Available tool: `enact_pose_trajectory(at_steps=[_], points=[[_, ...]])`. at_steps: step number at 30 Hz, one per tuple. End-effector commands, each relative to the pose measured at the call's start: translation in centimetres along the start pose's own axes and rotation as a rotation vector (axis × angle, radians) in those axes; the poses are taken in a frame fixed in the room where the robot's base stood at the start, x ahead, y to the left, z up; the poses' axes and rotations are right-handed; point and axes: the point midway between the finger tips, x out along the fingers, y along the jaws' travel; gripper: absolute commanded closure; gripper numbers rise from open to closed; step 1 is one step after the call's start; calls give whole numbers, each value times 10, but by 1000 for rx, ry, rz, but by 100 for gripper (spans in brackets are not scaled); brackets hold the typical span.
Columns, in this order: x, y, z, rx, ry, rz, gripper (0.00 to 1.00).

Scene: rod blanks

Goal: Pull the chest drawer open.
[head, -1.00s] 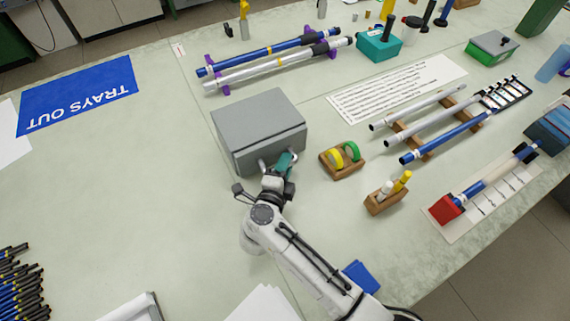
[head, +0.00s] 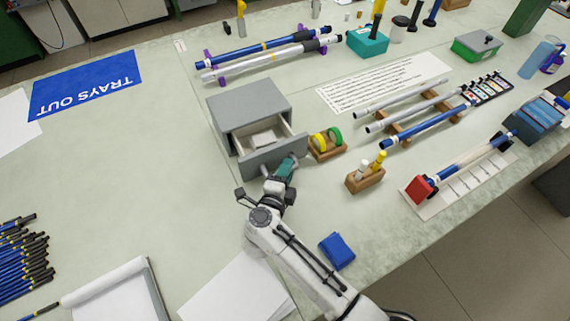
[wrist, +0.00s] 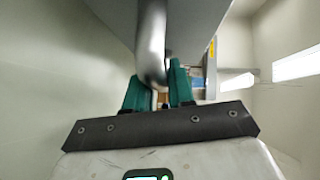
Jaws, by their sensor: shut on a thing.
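The grey chest (head: 248,104) stands on the bench left of the middle in the head view. Its drawer (head: 273,157) is pulled well out toward me, and a pale item (head: 264,138) shows inside. My gripper (head: 288,165) is at the right part of the drawer's front. In the wrist view my gripper (wrist: 160,88) has its teal fingers shut on the drawer's metal handle (wrist: 151,42). The rest of the handle is hidden in the head view.
A wooden holder (head: 327,154) with yellow and green rings stands close to the drawer's right side. A wooden block (head: 365,181) with small bottles is further right. A blue cloth (head: 337,251) lies near my arm.

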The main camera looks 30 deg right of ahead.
Motion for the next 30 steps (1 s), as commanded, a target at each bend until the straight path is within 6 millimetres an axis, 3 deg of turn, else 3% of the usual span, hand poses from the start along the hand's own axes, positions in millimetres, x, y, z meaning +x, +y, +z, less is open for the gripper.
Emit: enact_pose_trajectory(at_steps=[10, 11, 17, 25, 30], points=[[-3, 2, -2, -2, -2, 1, 100], [-3, 2, -2, -2, -2, 1, 75], [-3, 2, -2, -1, -1, 0, 56], [-4, 1, -2, 0, -1, -1, 56], [-22, 2, -1, -1, -4, -2, 56]])
